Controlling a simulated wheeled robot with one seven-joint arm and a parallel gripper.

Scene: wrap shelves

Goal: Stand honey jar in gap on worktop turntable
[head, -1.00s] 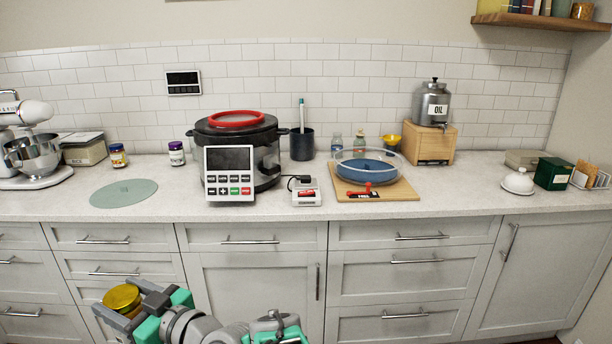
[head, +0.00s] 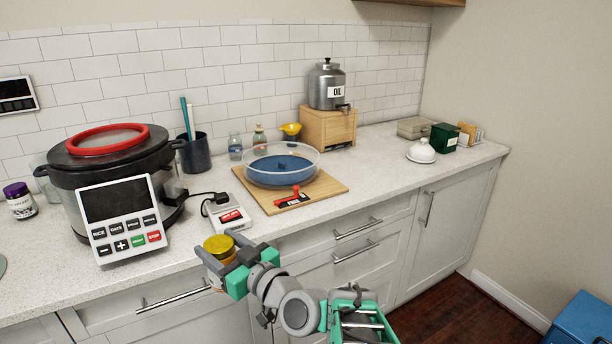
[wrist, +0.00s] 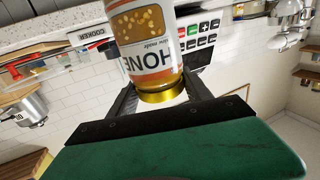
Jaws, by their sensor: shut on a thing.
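The honey jar, with a gold lid (head: 220,247), is held in my gripper (head: 226,264) in front of the counter edge. In the wrist view the jar (wrist: 150,45) shows its HONEY label upside down between the two fingers. The turntable (head: 282,170) is a round blue disc with a clear raised rim. It sits on a wooden board (head: 328,186) on the worktop, beyond and to the right of my gripper. A low blue divider shows on it; I cannot make out a gap.
A red-handled part (head: 293,197) lies at the board's front edge. A black cooker (head: 110,165) with a tilted control panel and a small scale-like device (head: 229,212) stand left of the board. An oil canister (head: 327,86) stands on a wooden box behind.

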